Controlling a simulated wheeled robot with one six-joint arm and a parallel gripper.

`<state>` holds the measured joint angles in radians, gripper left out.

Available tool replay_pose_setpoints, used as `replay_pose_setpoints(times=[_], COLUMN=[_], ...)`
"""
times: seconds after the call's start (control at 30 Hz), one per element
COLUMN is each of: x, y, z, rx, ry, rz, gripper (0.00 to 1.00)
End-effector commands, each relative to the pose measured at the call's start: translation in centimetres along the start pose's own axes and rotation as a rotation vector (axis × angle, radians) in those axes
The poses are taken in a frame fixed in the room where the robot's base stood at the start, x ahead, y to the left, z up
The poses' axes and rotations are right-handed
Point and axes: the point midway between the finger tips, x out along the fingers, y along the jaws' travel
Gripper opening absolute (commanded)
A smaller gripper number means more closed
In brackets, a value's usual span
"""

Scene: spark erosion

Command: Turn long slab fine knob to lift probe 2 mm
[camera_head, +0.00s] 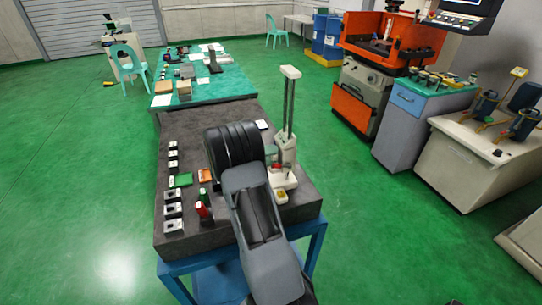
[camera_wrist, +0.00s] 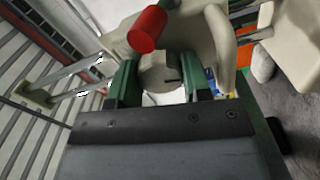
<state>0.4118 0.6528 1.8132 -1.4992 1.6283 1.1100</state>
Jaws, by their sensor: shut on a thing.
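The measuring stand (camera_head: 290,100) with its tall pale column stands at the right side of the dark stone slab (camera_head: 225,220). In the wrist view its cream body (camera_wrist: 195,35) fills the top middle. A round grey-beige knob (camera_wrist: 158,75) with a short dark line on its face sits between the green fingers of my gripper (camera_wrist: 162,80), which is shut on it. A red cylinder (camera_wrist: 148,30) juts out just above the knob. I cannot make out the probe tip.
Several small metal blocks (camera_head: 173,209) line the slab's left side. A green block (camera_head: 181,180), an orange block (camera_head: 206,176) and a red-topped cylinder (camera_head: 203,211) stand near my arm. A green-topped table (camera_head: 225,90) adjoins behind. Floor to the left is clear.

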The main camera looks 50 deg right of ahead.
Motion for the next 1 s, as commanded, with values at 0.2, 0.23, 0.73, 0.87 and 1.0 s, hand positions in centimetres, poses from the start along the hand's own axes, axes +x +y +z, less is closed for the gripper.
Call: replay_pose_setpoints(times=[0.2, 0.23, 0.73, 0.87, 1.0], x=[-0.04, -0.04, -0.06, -0.05, -0.02], y=[-0.43, -0.52, -0.01, -0.01, -0.01], z=[0.05, 0.06, -0.01, -0.01, 0.00], rx=[0.032, 0.042, 0.138, 0.138, 0.138], ry=[0.000, 0.000, 0.001, 0.001, 0.000], rz=[-0.001, -0.001, -0.001, -0.001, 0.000], gripper=[0.20, 0.20, 0.20, 0.55, 0.55])
